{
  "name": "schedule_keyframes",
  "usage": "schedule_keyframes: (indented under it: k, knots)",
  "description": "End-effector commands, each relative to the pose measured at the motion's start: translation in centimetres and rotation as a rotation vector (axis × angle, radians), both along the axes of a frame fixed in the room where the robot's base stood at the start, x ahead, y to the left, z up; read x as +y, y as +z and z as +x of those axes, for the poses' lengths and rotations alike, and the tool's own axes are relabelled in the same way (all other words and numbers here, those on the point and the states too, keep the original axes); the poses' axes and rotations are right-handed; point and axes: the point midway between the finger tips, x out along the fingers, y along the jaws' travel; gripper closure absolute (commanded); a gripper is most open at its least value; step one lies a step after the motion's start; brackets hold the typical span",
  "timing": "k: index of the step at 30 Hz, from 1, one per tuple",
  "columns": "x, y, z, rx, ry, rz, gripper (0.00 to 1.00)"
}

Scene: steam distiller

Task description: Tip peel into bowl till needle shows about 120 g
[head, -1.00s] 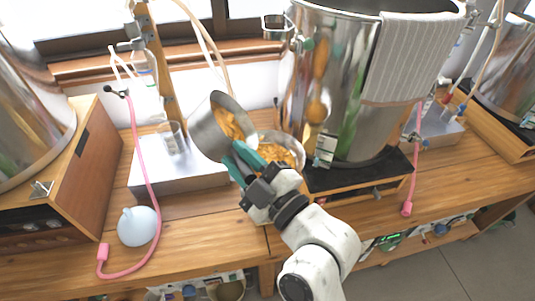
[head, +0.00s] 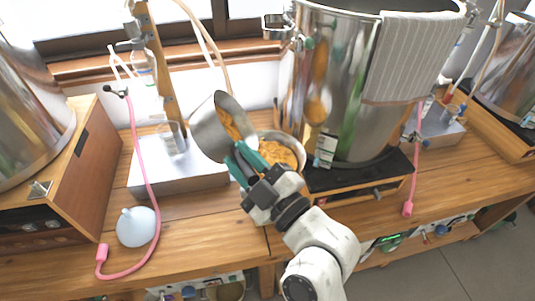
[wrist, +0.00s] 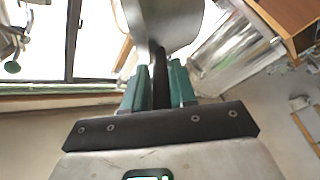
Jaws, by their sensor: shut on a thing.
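My gripper (head: 243,162) has teal fingers shut on the dark handle (wrist: 160,80) of a metal scoop (head: 207,132). The scoop also shows in the wrist view (wrist: 170,20). It is held tilted, with its mouth toward the right, and orange peel (head: 230,124) shows inside it. A metal bowl (head: 301,148) sits just right of the scoop and behind my fingers, with orange peel (head: 278,153) in it. My fingers hide part of the bowl's near side. I cannot make out a scale dial or needle in either view.
A large steel pot (head: 345,85) with a striped towel (head: 415,55) stands close right of the bowl. At left are a metal stand base (head: 178,175) with glassware, a pink hose (head: 143,170) and a pale blue bulb (head: 136,227).

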Motion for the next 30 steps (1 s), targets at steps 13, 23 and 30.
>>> schedule_keyframes:
  k: [13,23,30]
  knots:
    - [-0.19,-0.07,0.05,0.003,-0.001,0.024,1.0]
    - [-0.3,-0.16,0.07,0.006,0.0,0.041,1.0]
    - [-0.4,-0.26,0.1,0.008,-0.001,0.053,1.0]
